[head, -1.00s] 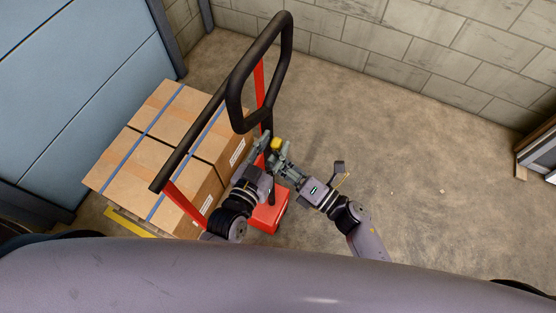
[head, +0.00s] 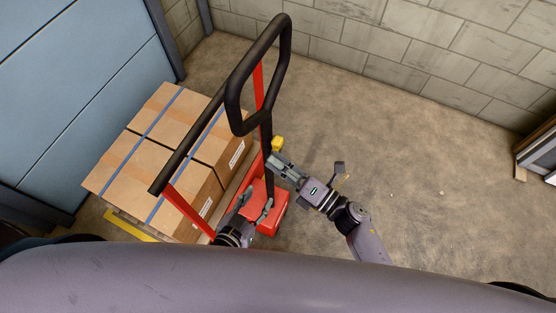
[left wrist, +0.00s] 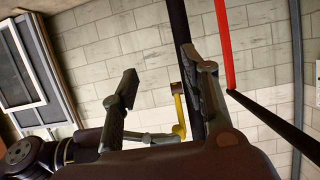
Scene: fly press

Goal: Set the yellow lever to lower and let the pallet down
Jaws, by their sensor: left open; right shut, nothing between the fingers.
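The yellow lever (head: 277,143) sits beside the dark post of the red pallet truck (head: 268,222), under its black loop handle (head: 232,100). It also shows in the left wrist view (left wrist: 178,112), between the fingers' outlines but farther off. My right gripper (head: 274,163) is shut and empty just below the lever in the head view; whether they touch, I cannot tell. My left gripper (head: 255,207) is open and empty, lower down near the red base and apart from the lever. The pallet (head: 240,178) is mostly hidden under the boxes.
Strapped cardboard boxes (head: 165,150) stand on the pallet behind the handle frame. A yellow strip (head: 130,224) lies along the front left. A blue wall (head: 60,90) and a block wall (head: 420,50) close the space.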

